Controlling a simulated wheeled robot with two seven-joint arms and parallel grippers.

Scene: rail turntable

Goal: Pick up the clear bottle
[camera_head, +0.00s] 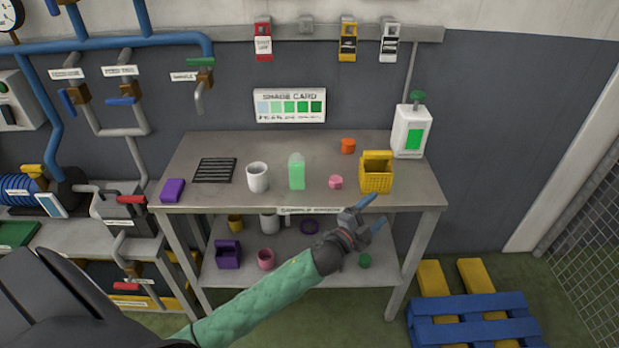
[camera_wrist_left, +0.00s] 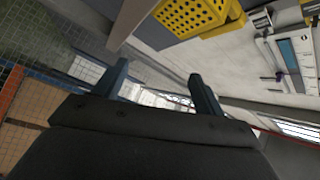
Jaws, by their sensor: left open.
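A pale green, see-through bottle (camera_head: 296,174) stands upright on the grey workbench (camera_head: 225,200), near the middle; I take it for the clear bottle. My left gripper (camera_head: 374,212) is at the bench's front edge, right of the bottle and apart from it, below the yellow basket. Its two blue-grey fingers are spread with nothing between them, which also shows in the left wrist view (camera_wrist_left: 158,78). The bottle does not show in the wrist view. My right gripper is not in view.
A white cup (camera_head: 258,177) stands left of the bottle, a small pink pot (camera_head: 336,182) right of it, then the yellow basket (camera_head: 376,180). An orange pot (camera_head: 348,146) and white dispenser (camera_head: 410,132) are behind. A black grate (camera_head: 214,170) and purple block (camera_head: 172,190) lie left.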

